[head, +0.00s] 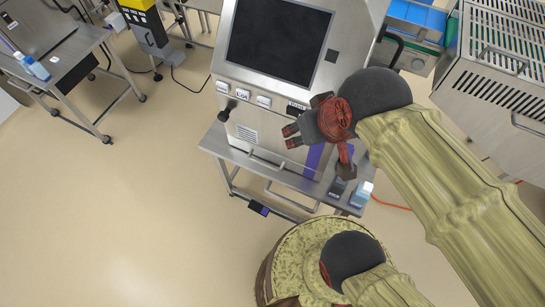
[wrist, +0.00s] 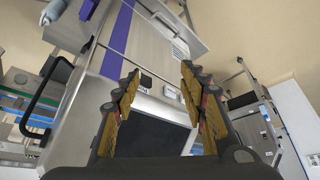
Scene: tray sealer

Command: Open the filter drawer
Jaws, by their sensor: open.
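The tray sealer (head: 315,100) is a grey metal machine with a dark screen and a row of labelled controls. Low on its front are a small vent grille (head: 247,134) and a bar handle (head: 265,162). I cannot tell for sure which panel is the filter drawer. In the wrist view the grille (wrist: 181,49) and a panel with a bar handle (wrist: 152,20) lie beyond the fingertips. My gripper (head: 291,136) is open and empty in front of the machine, right of the grille. Its spread fingers also show in the wrist view (wrist: 160,76).
The sealer stands on a steel table (head: 232,155) with a lower bar handle (head: 290,197). A blue-and-white bottle (head: 361,193) stands at its right end. A slotted metal cabinet (head: 495,90) is at right. Floor (head: 130,200) at left is clear.

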